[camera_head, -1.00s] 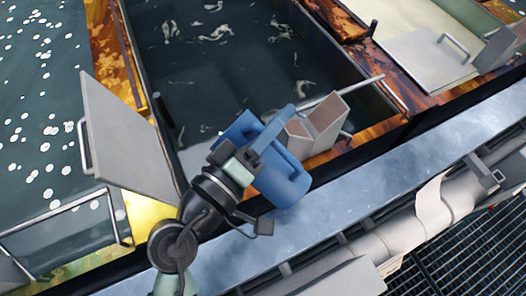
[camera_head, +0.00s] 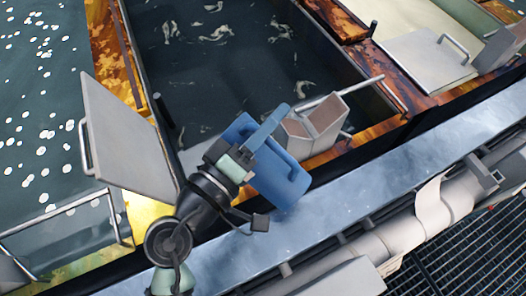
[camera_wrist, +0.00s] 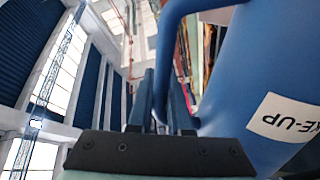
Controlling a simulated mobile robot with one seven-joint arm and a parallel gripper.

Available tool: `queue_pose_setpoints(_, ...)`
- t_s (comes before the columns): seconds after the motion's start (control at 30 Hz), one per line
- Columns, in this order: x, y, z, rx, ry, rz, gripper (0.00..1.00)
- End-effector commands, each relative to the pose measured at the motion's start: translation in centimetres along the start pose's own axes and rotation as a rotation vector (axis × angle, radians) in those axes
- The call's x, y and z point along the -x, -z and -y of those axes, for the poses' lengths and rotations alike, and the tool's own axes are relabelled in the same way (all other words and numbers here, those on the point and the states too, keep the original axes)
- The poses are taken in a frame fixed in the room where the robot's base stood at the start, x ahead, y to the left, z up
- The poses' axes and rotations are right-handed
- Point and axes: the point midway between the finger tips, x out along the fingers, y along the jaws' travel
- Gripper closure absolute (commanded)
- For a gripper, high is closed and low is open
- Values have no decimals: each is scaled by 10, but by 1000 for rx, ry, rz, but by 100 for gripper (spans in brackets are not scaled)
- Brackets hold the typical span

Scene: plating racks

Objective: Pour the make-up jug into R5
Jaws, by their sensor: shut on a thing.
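The blue make-up jug (camera_head: 280,185) is in my gripper (camera_head: 243,158), over the near rim of a tank of dark liquid (camera_head: 265,75). My gripper is shut on the jug's handle. The jug leans over to one side. In the wrist view the jug (camera_wrist: 245,75) fills the right side, with a white label ending in "KE-UP" upside down. The fingers of my gripper (camera_wrist: 162,95) close around its handle there. I see no stream of liquid. No "R5" mark is readable, so I cannot tell which tank is R5.
A grey divided box (camera_head: 312,122) hangs at the tank's near edge, right beside the jug. A tilted grey lid panel (camera_head: 125,135) stands at left. A speckled tank (camera_head: 40,90) lies further left and a pale tank (camera_head: 410,15) at right. A metal ledge (camera_head: 360,180) and pipes run in front.

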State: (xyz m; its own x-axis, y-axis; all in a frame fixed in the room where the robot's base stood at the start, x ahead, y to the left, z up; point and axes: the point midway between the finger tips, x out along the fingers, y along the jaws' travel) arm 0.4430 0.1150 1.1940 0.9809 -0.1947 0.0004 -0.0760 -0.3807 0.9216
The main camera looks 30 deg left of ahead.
Motion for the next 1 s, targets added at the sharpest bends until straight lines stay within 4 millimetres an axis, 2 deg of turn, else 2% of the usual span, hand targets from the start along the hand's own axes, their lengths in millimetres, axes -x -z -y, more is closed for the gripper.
queue_pose_setpoints(0.23, 0, 7, 6, 74, -3, -1, 100)
queue_pose_setpoints(1.0, 0, 6, 6, 75, -2, 0, 100)
